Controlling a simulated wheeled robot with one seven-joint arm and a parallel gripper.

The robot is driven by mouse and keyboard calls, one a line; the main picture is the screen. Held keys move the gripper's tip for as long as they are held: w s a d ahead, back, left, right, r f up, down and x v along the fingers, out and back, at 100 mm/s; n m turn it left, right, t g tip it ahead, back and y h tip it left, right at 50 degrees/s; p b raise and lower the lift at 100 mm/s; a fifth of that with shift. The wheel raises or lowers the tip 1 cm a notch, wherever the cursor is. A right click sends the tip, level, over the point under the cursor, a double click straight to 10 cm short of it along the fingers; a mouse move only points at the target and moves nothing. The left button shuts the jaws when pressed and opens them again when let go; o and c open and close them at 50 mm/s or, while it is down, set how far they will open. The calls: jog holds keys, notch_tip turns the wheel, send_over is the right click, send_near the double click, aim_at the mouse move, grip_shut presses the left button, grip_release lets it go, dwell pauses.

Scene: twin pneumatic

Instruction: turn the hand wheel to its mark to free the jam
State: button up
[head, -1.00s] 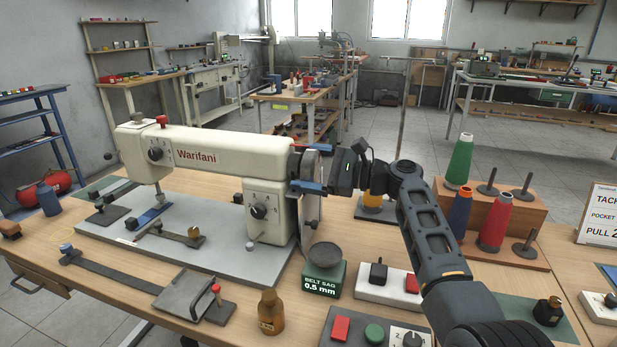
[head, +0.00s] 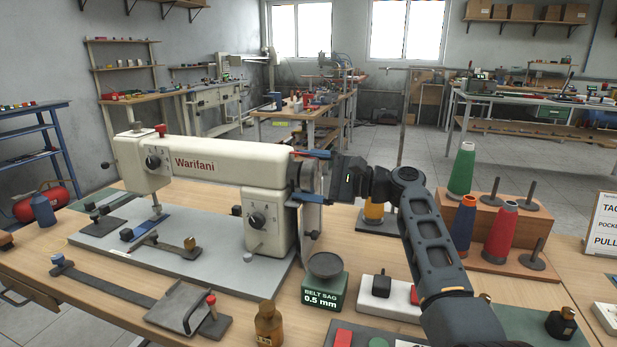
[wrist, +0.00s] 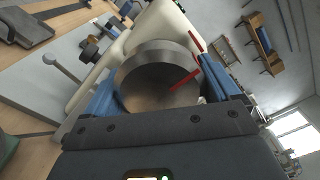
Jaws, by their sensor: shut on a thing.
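The cream Warifani sewing machine (head: 205,165) stands on a grey plate on the bench. Its dark hand wheel (head: 299,175) is at the right end of the arm. In the wrist view the round grey wheel face (wrist: 150,85) fills the space between my blue fingers. A red line (wrist: 184,81) runs toward the wheel's rim. Another red strip (wrist: 194,42) shows beyond the rim, at upper right; the two are apart and not in line. My gripper (head: 311,176) is shut on the hand wheel, one finger above and one below in the head view.
A green block marked "BELT SAG 0.5 mm" (head: 324,289) and a white switch box (head: 388,296) stand below my arm. Thread cones (head: 500,230) on a wooden stand are to the right. A brown bottle (head: 269,325) stands at the front.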

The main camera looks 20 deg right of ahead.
aim_at(318, 177)
jog(key=o, duration=0.8)
jog(key=shift+d, duration=0.1)
jog(key=shift+v, duration=3.8)
